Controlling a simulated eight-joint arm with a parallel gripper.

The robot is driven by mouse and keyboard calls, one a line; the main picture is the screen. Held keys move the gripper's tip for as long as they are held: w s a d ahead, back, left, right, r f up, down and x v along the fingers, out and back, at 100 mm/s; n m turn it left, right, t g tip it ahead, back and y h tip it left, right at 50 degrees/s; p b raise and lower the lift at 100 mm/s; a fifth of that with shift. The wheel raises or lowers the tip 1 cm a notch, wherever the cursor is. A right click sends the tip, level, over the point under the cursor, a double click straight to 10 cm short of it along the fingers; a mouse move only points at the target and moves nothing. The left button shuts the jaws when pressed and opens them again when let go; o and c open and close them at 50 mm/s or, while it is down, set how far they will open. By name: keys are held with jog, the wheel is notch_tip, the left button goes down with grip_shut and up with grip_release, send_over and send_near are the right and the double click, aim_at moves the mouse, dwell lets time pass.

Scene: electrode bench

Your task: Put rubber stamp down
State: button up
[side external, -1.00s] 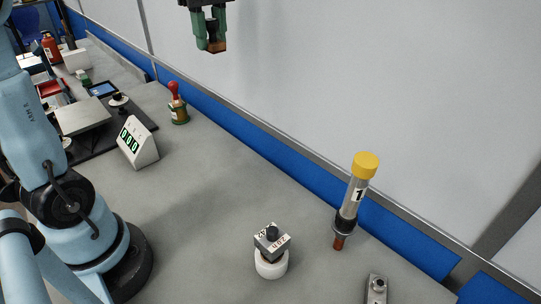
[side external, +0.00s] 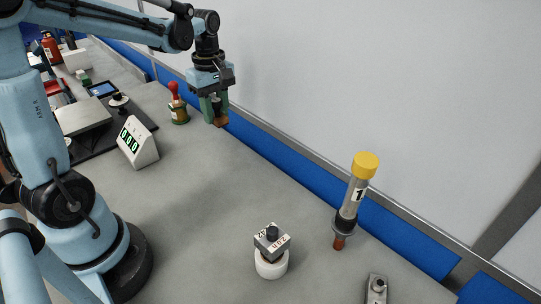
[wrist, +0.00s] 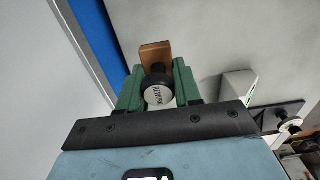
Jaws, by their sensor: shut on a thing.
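My gripper (side external: 215,108) has green fingers and is shut on the rubber stamp. It holds the stamp above the bench (side external: 190,190), near the back edge by the blue strip. The stamp's brown block (side external: 221,121) shows below the fingers in the side view. In the wrist view the stamp's round black handle with a pale lettered cap (wrist: 159,95) sits between the two fingers (wrist: 158,88), and the brown block (wrist: 155,55) lies beyond it. Whether the stamp is clear of the bench is hard to tell, but it appears raised.
A red-knobbed object (side external: 176,105) stands just left of my gripper. A white display reading 000 (side external: 138,142) is nearer. A yellow-capped tube (side external: 356,195), a block on a white round base (side external: 271,250) and a small metal piece (side external: 376,288) stand to the right. The middle bench is clear.

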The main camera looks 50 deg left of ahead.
send_over(197, 140)
notch_tip(197, 140, down, 7)
jog(key=shift+s+d+f, duration=0.1)
jog(key=shift+f, duration=2.1)
jog(key=o, duration=1)
jog(key=shift+f, duration=0.1)
jog(key=shift+o, duration=0.2)
